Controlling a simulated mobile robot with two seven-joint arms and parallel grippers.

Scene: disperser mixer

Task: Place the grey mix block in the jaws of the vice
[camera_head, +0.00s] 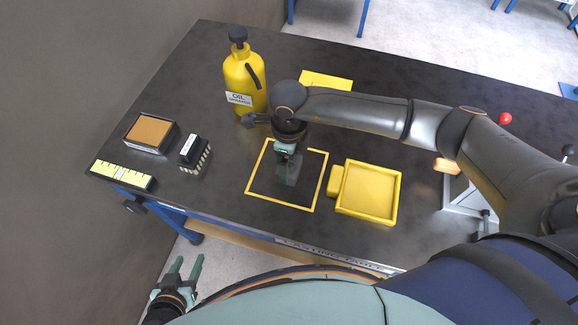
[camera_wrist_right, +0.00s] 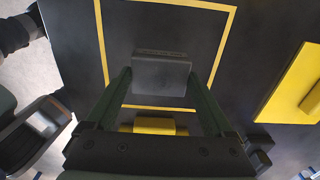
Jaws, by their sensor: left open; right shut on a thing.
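The grey mix block (camera_head: 287,170) is between the fingers of my right gripper (camera_head: 286,150), which is shut on it. In the right wrist view the block (camera_wrist_right: 161,76) shows between the two fingertips, over the dark table inside a yellow square outline. I cannot tell whether it touches the table. My left gripper (camera_head: 180,272) is open and empty, off the table's front edge at the lower left. A light grey metal device (camera_head: 465,200) at the right is partly hidden by my right arm. I cannot tell whether it is the vice.
A yellow tray (camera_head: 395,211) stands right of the yellow outline (camera_head: 253,163). A yellow oil bottle (camera_head: 243,80) stands behind it on the left. A brown-topped box (camera_head: 150,132), a black block (camera_head: 194,153) and a yellow level (camera_head: 120,175) lie at the left. A red knob (camera_head: 505,118) shows behind my right arm.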

